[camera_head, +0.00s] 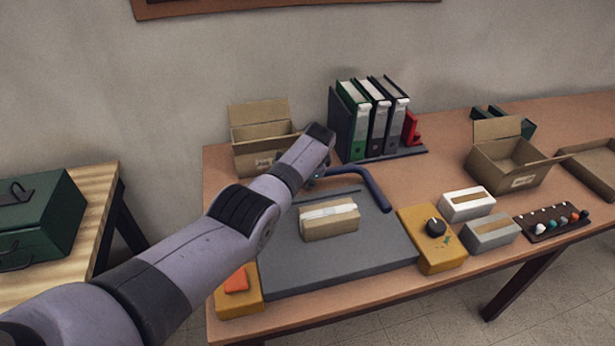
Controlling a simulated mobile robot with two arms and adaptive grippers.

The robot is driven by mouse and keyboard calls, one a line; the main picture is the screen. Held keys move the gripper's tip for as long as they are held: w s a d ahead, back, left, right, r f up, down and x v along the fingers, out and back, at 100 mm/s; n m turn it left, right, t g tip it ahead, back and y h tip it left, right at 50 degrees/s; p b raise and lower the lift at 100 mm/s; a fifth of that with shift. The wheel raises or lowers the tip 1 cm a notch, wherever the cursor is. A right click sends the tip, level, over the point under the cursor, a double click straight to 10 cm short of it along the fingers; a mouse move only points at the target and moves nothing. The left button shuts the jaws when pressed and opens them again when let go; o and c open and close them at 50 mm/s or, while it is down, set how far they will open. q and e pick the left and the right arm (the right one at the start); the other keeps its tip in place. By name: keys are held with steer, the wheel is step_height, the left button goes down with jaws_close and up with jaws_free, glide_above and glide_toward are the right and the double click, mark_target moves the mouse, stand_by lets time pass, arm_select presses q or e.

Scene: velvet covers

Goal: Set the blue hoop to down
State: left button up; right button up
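The blue hoop (373,188) is a dark blue bent bar at the back of the grey plate (375,262) on the table. Its top bar and right leg show; its left part is hidden behind my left arm. The right leg slopes down toward the plate's back right. A cardboard box with a pale strip (330,220) sits on the plate in front of the hoop. My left gripper (312,175) is at the hoop's left end, mostly covered by my own wrist. I cannot tell whether it touches the hoop or is open. My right gripper is not in view.
A yellow box with a black knob (437,238) and two small boxes, white (467,204) and grey (490,231), stand right of the plate. Binders (375,118) and an open carton (255,150) are behind. A yellow box with an orange-red top (238,300) is at front left.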

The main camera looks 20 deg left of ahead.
arm_select(q)
steer(key=o, duration=0.3)
steer(key=shift+r, duration=0.15)
steer(key=shift+r, duration=0.1)
steer(key=v, duration=1.1)
steer(key=shift+r, duration=0.3)
steer(key=shift+s+d, duration=0.1)
steer(key=shift+s, duration=0.05)
